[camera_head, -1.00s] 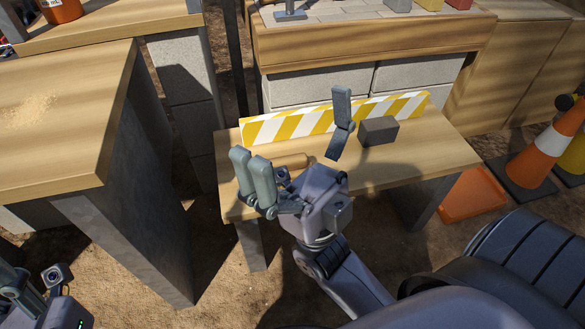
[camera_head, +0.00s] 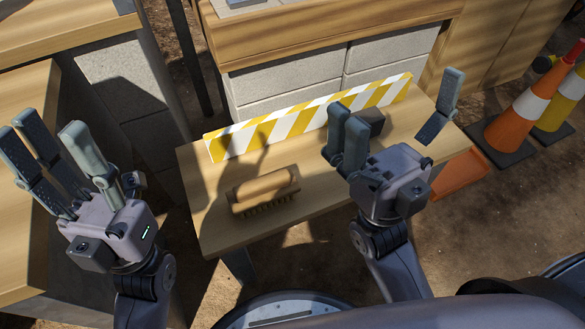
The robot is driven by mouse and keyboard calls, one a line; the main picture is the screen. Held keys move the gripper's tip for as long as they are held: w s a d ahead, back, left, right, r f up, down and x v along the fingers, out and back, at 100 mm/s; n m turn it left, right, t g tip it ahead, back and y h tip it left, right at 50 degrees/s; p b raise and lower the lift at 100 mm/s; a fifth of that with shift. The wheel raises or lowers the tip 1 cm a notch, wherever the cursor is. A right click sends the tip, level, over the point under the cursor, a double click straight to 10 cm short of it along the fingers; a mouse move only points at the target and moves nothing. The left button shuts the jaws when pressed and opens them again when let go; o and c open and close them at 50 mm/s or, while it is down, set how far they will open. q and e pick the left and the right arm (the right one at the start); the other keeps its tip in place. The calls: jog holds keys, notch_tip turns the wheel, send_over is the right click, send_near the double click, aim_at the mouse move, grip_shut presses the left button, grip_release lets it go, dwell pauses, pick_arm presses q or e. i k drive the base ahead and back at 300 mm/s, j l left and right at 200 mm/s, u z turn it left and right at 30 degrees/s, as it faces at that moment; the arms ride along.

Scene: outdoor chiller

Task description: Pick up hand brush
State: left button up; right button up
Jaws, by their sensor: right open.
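The hand brush (camera_head: 263,188), with a light wooden body and dark bristles below, lies on the low wooden bench (camera_head: 215,232) near its left front. My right gripper (camera_head: 397,100) is open and empty. It is above the right part of the bench, to the right of the brush and apart from it, with its fingers pointing up in the picture. My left gripper (camera_head: 51,132) is at the left, in front of the left wooden table. Its fingers are spread and nothing is between them. The whole brush shows.
A yellow-and-white striped board (camera_head: 312,115) stands along the bench's back. A dark grey block (camera_head: 371,120) sits partly hidden behind my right gripper. Traffic cones (camera_head: 527,108) stand at the right.

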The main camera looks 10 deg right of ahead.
aim_at(271, 188)
jog(key=z, duration=0.1)
jog(key=l+u, duration=0.3)
jog(key=k+l+u, duration=0.25)
jog(key=l, duration=0.15)
jog(key=l+u, duration=0.3)
jog(key=k+l+u, duration=0.25)
jog(key=i+l, duration=0.1)
